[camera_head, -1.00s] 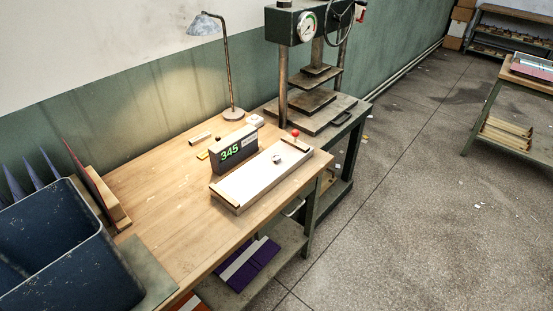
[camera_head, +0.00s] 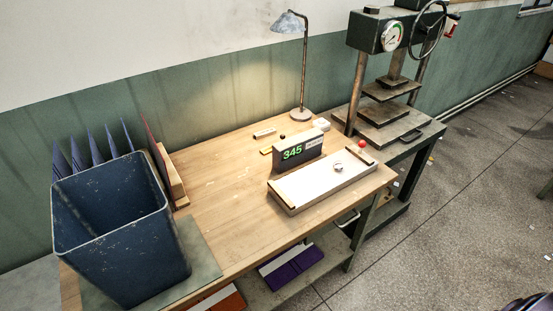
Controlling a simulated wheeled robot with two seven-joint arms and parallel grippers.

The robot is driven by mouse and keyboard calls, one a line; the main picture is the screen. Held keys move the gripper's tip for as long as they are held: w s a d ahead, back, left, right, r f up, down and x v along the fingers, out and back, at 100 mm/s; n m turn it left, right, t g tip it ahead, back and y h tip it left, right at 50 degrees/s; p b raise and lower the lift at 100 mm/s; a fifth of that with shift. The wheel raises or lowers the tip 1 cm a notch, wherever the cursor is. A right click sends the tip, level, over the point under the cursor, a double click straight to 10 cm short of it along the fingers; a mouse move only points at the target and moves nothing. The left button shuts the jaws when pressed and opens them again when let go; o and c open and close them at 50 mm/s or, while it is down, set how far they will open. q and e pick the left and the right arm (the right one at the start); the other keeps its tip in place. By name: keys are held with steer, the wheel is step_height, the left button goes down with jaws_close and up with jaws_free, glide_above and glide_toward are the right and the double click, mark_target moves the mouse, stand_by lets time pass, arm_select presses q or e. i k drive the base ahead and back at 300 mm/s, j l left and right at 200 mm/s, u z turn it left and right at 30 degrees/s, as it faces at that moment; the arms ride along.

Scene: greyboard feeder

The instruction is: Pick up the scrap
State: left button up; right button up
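No piece stands out clearly as the scrap. Small pale bits lie on the grey floor, one of them near the press stand (camera_head: 396,184); they are too small to tell what they are. A white-topped tray (camera_head: 318,184) with wooden ends lies on the wooden table, with a small round metal piece (camera_head: 338,168) on it and a red knob (camera_head: 361,144) at its far right corner.
A deep blue bin (camera_head: 118,225) stands at the table's left end. A counter reading 345 (camera_head: 298,150) stands behind the tray, with a lamp (camera_head: 299,70) at the back. A press (camera_head: 385,100) is to the right. Purple folders (camera_head: 290,268) lie on the lower shelf.

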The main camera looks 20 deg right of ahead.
mark_target(337, 167)
steer(key=l+u, duration=0.3)
steer(key=l, duration=0.15)
steer(key=l+u, duration=0.3)
steer(key=l, duration=0.2)
steer(key=l+u, duration=0.3)
steer(key=l, duration=0.15)
steer(key=k+l+u, duration=0.1)
steer(key=l+u, duration=0.2)
steer(key=l, duration=0.15)
steer(key=k+l+u, duration=0.15)
steer(key=l+u, duration=0.15)
steer(key=l, duration=0.15)
